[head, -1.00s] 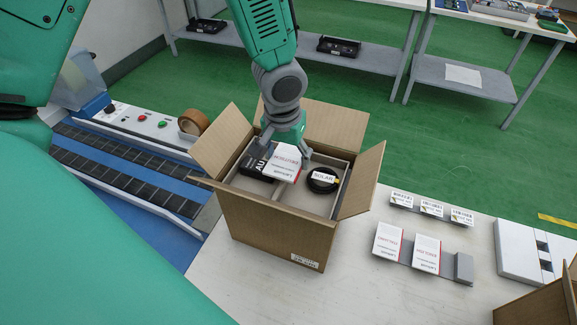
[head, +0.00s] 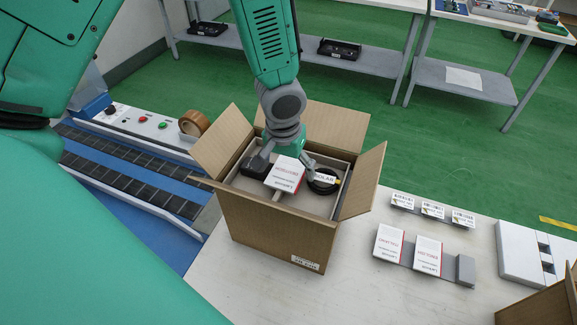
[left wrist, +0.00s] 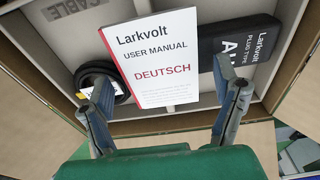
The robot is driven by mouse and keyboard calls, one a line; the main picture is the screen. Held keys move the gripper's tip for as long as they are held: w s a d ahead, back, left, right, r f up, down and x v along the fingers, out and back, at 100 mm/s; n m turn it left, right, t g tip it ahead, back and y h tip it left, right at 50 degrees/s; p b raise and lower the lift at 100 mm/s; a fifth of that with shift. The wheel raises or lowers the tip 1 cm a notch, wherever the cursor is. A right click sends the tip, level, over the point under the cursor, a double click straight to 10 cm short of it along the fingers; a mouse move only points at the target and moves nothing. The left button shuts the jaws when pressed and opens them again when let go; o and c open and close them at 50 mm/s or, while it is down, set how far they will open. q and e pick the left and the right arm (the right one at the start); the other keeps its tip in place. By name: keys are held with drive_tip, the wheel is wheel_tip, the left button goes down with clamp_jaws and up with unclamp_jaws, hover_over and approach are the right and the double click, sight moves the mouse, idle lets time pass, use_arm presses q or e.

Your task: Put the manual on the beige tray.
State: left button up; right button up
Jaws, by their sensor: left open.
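The manual (head: 287,174), white with red print and marked DEUTSCH, lies inside the open cardboard box over the divided beige tray (head: 305,201). In the left wrist view the manual (left wrist: 155,58) lies across the middle, with the black plug box (left wrist: 238,50) at its right and a coiled black cable (left wrist: 100,78) at its left, partly covered. My left gripper (head: 287,158) is open just above the manual. Its fingers (left wrist: 166,105) are spread to either side of it; I see no grip on it. Whether the manual lies fully flat is unclear. My right gripper is not in view.
The cardboard box (head: 270,235) has raised flaps around my gripper. Two more manuals (head: 408,249) lie on a grey holder at the right, with several small labels (head: 432,208) behind. A tape roll (head: 194,123) sits left of the box. The bench front is clear.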

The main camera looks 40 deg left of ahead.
sight(284, 176)
use_arm(q)
wheel_tip(284, 176, up, 12)
drive_tip(key=s+p, duration=0.1)
drive_tip(key=p, duration=0.1)
drive_tip(key=shift+s, duration=0.2)
drive_tip(key=shift+s+d+f, duration=0.1)
drive_tip(key=shift+f, duration=0.05)
idle(0.3)
